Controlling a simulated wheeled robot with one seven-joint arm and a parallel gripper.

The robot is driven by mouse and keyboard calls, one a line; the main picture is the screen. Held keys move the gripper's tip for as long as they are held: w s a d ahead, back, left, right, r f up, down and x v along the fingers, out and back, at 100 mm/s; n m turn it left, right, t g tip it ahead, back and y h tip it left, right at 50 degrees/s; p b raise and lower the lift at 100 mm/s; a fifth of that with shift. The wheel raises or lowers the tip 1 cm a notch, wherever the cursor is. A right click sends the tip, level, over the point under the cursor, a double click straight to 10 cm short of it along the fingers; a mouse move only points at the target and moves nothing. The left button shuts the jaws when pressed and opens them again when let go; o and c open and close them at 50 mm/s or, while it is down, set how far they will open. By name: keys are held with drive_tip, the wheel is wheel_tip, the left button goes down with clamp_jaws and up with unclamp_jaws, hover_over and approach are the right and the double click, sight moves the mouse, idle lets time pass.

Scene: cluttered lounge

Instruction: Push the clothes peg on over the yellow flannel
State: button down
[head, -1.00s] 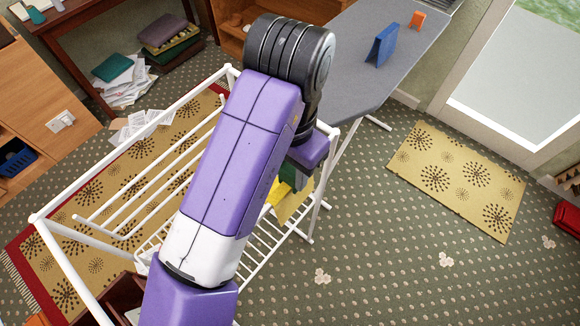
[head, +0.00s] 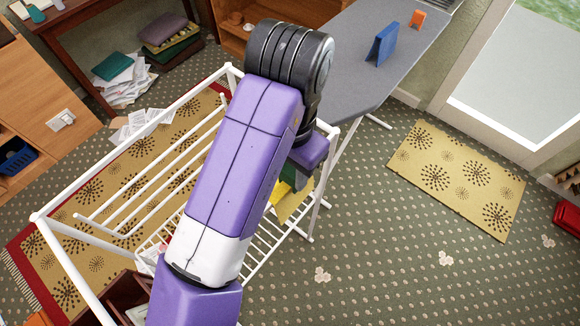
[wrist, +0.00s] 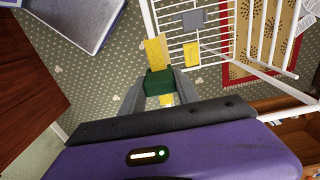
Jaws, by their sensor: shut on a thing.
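My gripper (wrist: 160,88) has its two grey fingers closed on a dark green block, which I take to be the clothes peg (wrist: 160,80). A yellow flannel (wrist: 155,52) hangs by the white airer just beyond the peg in the wrist view. More yellow shows between the fingers below the peg. I cannot tell whether the peg touches or straddles the cloth. In the head view my arm hides most of the gripper; the yellow flannel (head: 291,207) shows below it, with a bit of green above the cloth.
The white airer (head: 325,190) stands around the arm, with rails close to the gripper. A second yellow piece (wrist: 192,53) and a grey piece (wrist: 193,19) are at its bars. An ironing board (head: 350,70) stands behind.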

drive_tip(key=c, duration=0.8)
unclamp_jaws()
drive_tip(key=shift+r, duration=3.9)
